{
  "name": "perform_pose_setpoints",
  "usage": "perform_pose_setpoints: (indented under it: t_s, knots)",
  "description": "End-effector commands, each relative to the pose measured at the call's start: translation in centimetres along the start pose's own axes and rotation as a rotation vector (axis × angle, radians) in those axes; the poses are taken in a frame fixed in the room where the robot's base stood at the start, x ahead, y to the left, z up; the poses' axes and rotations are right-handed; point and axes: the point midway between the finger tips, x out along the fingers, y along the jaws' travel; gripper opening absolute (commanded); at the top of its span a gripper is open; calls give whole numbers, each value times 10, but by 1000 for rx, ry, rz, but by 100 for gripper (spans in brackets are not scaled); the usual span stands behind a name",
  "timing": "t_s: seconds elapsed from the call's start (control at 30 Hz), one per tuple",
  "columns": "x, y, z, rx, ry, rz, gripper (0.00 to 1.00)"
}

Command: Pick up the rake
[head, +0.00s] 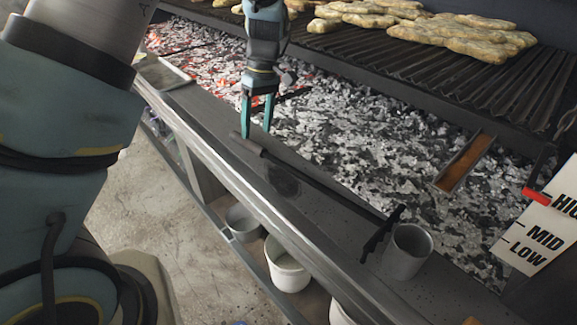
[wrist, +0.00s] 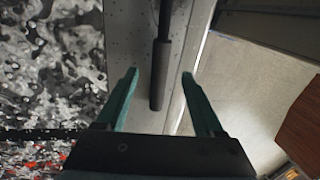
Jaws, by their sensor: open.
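The rake (head: 249,145) lies along the grey front ledge of the grill, with a thick dark grip at the near-left end, a thin black shaft and a dark toothed head beside a grey cup. My gripper (head: 257,132) points down at the grip end, its teal fingers apart. In the wrist view the rake's grip (wrist: 159,78) lies between the two open fingers of my gripper (wrist: 160,76), with a visible gap on each side. The fingers are not closed on it. The rake's head is outside the wrist view.
Grey and glowing coals (head: 350,125) fill the bed behind the ledge (head: 330,218). Food lies on the grate (head: 400,58) above. A grey cup (head: 407,252) stands near the rake's head. A HIGH-MID-LOW sign (head: 540,235) is at right. Pots (head: 287,268) sit on a lower shelf.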

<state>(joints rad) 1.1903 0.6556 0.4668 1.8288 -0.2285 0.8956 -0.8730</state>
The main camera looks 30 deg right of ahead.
Motion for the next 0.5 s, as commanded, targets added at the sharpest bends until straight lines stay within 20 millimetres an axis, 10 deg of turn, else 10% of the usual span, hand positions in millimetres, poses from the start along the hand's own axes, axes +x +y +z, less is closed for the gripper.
perform_pose_setpoints:
  t_s: [0.5]
  knots:
    - [49,-1,3,0,0,-1,69]
